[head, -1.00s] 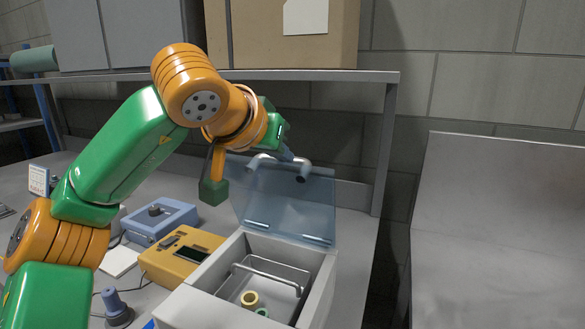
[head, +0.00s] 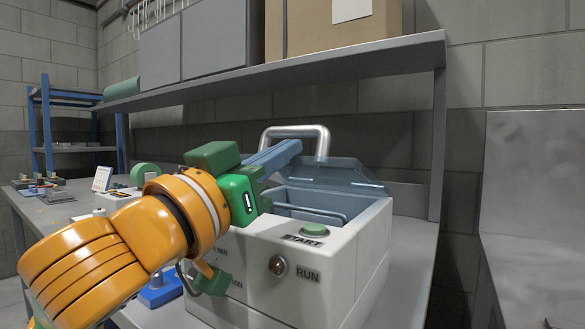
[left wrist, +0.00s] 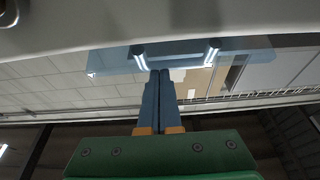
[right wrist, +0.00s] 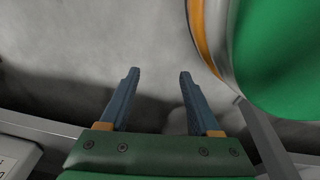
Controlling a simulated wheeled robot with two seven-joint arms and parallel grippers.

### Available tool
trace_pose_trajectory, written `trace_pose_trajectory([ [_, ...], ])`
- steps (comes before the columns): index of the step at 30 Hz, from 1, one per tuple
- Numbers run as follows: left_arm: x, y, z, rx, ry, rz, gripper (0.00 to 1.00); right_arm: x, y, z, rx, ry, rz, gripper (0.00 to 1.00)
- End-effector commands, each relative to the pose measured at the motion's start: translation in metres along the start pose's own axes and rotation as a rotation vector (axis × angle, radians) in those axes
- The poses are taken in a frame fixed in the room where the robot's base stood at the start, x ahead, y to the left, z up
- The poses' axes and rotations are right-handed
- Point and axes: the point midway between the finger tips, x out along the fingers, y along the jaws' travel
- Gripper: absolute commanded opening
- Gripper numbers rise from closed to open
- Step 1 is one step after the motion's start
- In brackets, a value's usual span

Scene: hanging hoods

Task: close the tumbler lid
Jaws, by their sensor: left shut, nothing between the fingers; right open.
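The tumbler (head: 345,240) is a white box with a green START button and a RUN knob on its front. Its see-through blue lid (head: 345,172) is open at the back of the box; it looks foreshortened, so its exact angle is unclear. The lid's grey bar handle (head: 318,132) stands above it. My left gripper (head: 290,150) is shut and empty, its fingers above the box by the lid and handle; contact cannot be told. The left wrist view shows its closed fingers (left wrist: 158,78) with the blue lid (left wrist: 115,60) beyond. My right gripper (right wrist: 155,78) is open and empty over a grey surface.
A grey shelf (head: 300,82) spans above the bench with a cardboard box on it. A blue device (head: 160,290) sits left of the tumbler, partly behind my left arm. A bare grey panel (head: 535,190) stands at the right.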

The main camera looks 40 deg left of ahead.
Motion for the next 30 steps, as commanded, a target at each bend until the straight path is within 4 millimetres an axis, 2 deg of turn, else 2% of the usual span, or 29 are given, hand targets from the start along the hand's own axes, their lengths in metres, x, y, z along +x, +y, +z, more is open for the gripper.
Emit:
trace_pose_trajectory([
  [1, -0.006, 0.0, 0.013, -0.002, -0.002, 0.001, 0.0, 0.011, -0.006, -0.005, 0.001, 0.003, -0.008, 0.64],
  [6, -0.015, 0.0, 0.027, -0.001, -0.005, 0.001, 0.0, 0.011, -0.018, -0.021, 0.003, 0.005, -0.027, 0.64],
  [12, -0.02, 0.0, 0.038, -0.001, -0.008, 0.001, 0.0, 0.009, -0.025, -0.031, 0.004, 0.007, -0.039, 0.64],
  [30, -0.022, 0.0, 0.042, -0.002, -0.007, 0.001, 0.0, 0.006, -0.028, -0.036, 0.005, 0.006, -0.045, 0.64],
])
